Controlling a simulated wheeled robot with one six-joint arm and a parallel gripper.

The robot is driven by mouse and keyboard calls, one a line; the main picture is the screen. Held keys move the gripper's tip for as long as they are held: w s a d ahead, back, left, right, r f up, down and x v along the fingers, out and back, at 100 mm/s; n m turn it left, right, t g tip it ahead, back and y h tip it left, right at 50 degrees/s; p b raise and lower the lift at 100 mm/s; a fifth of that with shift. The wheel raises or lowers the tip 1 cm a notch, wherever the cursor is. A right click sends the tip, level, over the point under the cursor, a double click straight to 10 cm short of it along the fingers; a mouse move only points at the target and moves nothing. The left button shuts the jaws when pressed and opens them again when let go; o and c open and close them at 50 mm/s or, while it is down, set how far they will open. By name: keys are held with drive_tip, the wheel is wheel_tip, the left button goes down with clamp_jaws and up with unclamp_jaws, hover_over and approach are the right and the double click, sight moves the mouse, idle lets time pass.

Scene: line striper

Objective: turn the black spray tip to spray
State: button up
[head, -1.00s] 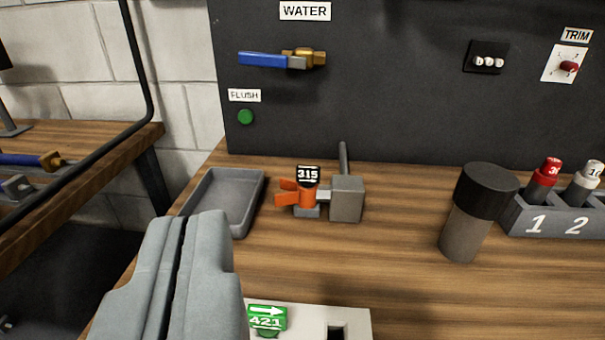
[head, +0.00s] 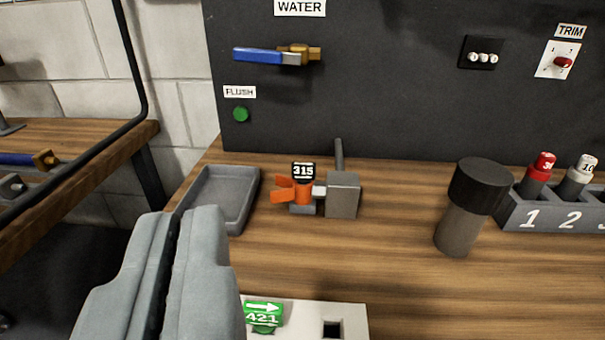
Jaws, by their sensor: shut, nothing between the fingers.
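The black spray tip (head: 303,170), marked 315 in white, stands on top of an orange holder (head: 290,191) joined to a grey block (head: 342,194) on the bench. In this frame the white arrow under its number does not show clearly. My gripper (head: 192,220) is shut and empty, in the lower left of the picture, nearer to the camera than the tip and apart from it. A green tip marked 421 (head: 263,312), with a white arrow pointing right, sits in a white plate (head: 300,315) at the bottom edge.
A grey tray (head: 232,205) lies left of the orange holder, partly behind my gripper. A dark-capped cylinder (head: 464,215) and a numbered rack (head: 520,213) stand at right. The dark panel (head: 400,80) rises behind.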

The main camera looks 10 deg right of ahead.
drive_tip(key=o, duration=0.3)
drive_tip(key=shift+o, duration=1.3)
drive_tip(key=shift+w+r, duration=0.1)
drive_tip(key=shift+w, duration=0.3)
drive_tip(key=m+g, duration=1.7)
drive_tip(key=m, duration=0.5)
approach(304, 164)
drive_tip(key=shift+w+f, duration=0.15)
drive_tip(key=shift+f, duration=4.35)
